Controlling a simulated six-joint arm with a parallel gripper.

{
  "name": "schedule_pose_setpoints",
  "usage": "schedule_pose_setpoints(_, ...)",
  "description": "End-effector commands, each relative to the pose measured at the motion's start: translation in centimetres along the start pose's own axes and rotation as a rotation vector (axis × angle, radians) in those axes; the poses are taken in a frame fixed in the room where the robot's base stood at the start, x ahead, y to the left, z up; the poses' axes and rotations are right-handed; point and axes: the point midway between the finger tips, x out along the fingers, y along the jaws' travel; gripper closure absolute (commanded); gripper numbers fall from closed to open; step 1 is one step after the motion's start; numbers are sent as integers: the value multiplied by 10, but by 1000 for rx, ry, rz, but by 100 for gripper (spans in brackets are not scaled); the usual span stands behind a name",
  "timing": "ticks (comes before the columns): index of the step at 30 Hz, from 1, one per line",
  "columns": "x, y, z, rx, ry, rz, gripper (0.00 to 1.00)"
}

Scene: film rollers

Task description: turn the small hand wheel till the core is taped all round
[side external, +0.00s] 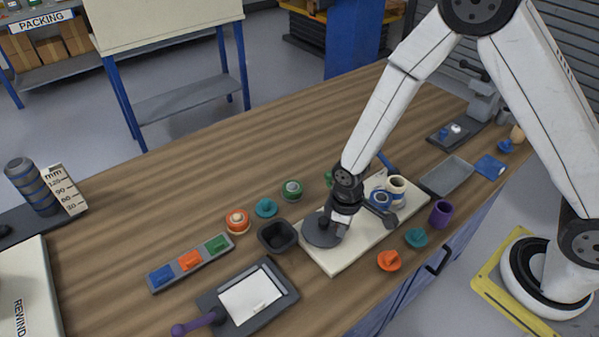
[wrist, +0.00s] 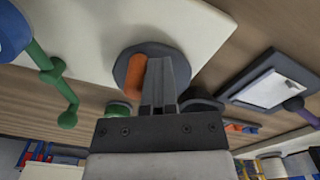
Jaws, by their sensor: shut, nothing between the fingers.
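A dark grey disc (side external: 315,233), which I take for the small hand wheel, lies at the near left end of the cream board (side external: 334,264). In the wrist view the wheel (wrist: 126,60) carries an upright orange grip (wrist: 134,75). My gripper (side external: 337,229) is over the wheel, and its shut, empty fingers show in the wrist view (wrist: 158,62) just right of the grip; I cannot tell if they touch it. A cream roll (side external: 396,187) and a blue ring with a pale centre (side external: 380,199) stand farther along the board. I cannot tell which is the core or how much is taped.
A green crank (wrist: 52,75) shows left in the wrist view. A black cup (side external: 277,237) stands left of the board.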

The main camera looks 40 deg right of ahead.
Motion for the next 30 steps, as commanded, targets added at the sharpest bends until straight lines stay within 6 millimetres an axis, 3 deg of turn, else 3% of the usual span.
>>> schedule_pose_setpoints(30,0,12,2,0,0,0,100)
